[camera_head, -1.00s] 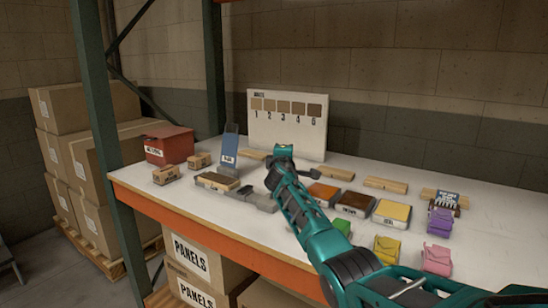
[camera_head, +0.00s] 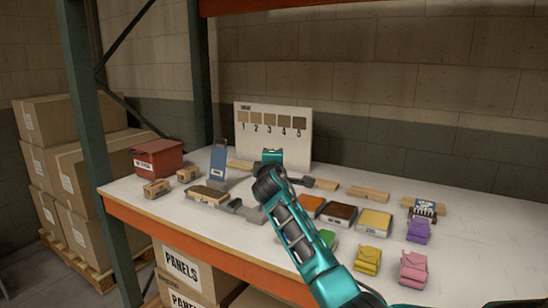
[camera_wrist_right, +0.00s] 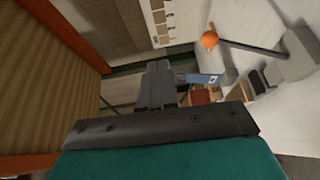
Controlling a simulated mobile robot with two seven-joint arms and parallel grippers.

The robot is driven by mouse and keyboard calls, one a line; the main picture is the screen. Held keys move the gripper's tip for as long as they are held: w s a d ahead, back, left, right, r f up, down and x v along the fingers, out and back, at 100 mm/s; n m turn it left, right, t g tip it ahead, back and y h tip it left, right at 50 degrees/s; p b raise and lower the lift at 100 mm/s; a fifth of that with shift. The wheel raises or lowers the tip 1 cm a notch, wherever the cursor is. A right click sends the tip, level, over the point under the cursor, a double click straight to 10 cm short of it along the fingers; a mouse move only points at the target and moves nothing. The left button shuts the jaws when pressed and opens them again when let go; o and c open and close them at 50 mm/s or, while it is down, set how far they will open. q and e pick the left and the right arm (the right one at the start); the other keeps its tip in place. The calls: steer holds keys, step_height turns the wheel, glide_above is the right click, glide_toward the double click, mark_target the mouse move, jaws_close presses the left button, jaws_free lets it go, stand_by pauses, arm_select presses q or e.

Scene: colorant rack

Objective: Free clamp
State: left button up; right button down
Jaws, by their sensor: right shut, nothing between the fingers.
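A grey block with a dark bar ending in an orange ball knob (camera_wrist_right: 209,40) lies at upper right in the right wrist view; it looks like the clamp and its lever. In the head view, grey parts (camera_head: 246,210) lie on the shelf left of my right arm, and a dark bar (camera_head: 322,184) shows right of it. A blue upright panel (camera_head: 218,164) stands behind the grey parts. It also shows in the right wrist view (camera_wrist_right: 204,79). My right gripper (camera_wrist_right: 158,68) is shut and empty, apart from the orange knob. In the head view my arm hides its fingers. My left gripper is out of view.
A numbered sample board (camera_head: 272,137) stands behind my right arm. A red box (camera_head: 158,158) stands at the left. Orange, brown and yellow trays (camera_head: 374,221) and coloured pouches (camera_head: 414,268) sit to the right. The far right of the white shelf (camera_head: 490,235) is clear.

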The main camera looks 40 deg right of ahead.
steer(key=shift+s+a+r, duration=0.4)
steer(key=shift+s+r, duration=0.05)
steer(key=shift+s, duration=0.15)
steer(key=s+a+f+y, duration=0.3)
steer(key=s+a+f, duration=0.15)
steer(key=f, duration=0.45)
steer(key=s+a+f+m+y, duration=0.1)
steer(key=s+a+f+y, duration=0.2)
steer(key=a+f, duration=0.45)
steer(key=s+a+f+y, duration=0.3)
steer(key=s+a+f, duration=0.1)
steer(key=f, duration=0.6)
steer(key=s+a+f+m+g+y, duration=0.1)
steer(key=s+a+f+m, duration=0.1)
steer(key=s, duration=0.5)
steer(key=s+a+f+m+y, duration=0.2)
steer(key=s+a+f, duration=0.3)
steer(key=s+a, duration=0.2)
steer(key=s+a+f+m+g+y, duration=0.1)
steer(key=s+a+f+m, duration=0.1)
steer(key=s, duration=0.6)
steer(key=shift+a+f+g+y, duration=0.3)
steer(key=shift+a+f, duration=0.4)
steer(key=shift+a, duration=0.45)
